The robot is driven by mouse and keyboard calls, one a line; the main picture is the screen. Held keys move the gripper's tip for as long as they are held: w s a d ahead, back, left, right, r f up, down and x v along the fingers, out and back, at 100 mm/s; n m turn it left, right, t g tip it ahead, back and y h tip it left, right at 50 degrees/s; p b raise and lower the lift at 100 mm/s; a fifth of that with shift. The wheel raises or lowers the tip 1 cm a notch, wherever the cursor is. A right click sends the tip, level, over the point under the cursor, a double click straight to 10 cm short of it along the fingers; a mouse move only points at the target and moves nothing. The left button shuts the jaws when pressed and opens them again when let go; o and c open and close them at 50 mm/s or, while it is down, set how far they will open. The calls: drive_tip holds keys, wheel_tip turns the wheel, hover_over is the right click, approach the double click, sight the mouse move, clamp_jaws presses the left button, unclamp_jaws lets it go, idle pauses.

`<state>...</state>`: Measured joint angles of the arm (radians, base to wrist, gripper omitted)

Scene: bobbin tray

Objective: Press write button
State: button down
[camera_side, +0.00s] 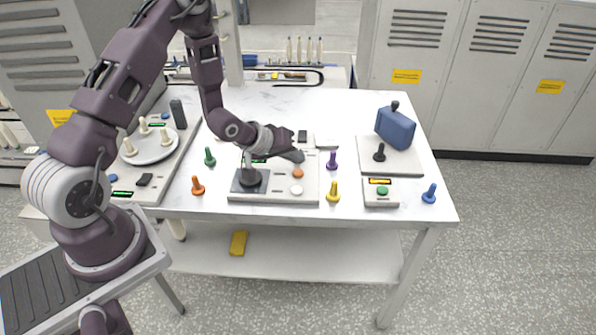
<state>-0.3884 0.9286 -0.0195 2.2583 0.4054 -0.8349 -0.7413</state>
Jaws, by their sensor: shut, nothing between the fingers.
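A light control panel (275,196) lies at the table's middle front. On it are an orange button (297,173), a white button (297,190) and a dark square base with a black post (250,180). No button label is legible, so I cannot tell which is the write button. A smaller box (380,201) at the right has a green button (382,190) and a lit orange display. My gripper (299,157) is shut and empty, just behind and above the orange button. I cannot tell whether it touches it. The panel's green display is partly hidden by my arm.
Coloured pegs stand around the panel: green (209,157), orange (197,186), purple (332,160), yellow (333,192) and blue (429,194). A blue block (395,128) and black peg (379,153) are on a right plate. A round tray (150,148) with cream pegs is left.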

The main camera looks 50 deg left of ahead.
sight(295, 173)
drive_tip(key=shift+f, duration=0.85)
idle(1.4)
drive_tip(key=shift+f, duration=0.4)
drive_tip(key=shift+f, duration=0.4)
idle(0.5)
drive_tip(key=shift+r, duration=0.8)
drive_tip(key=shift+r, duration=0.1)
drive_tip(key=shift+r, duration=2.4)
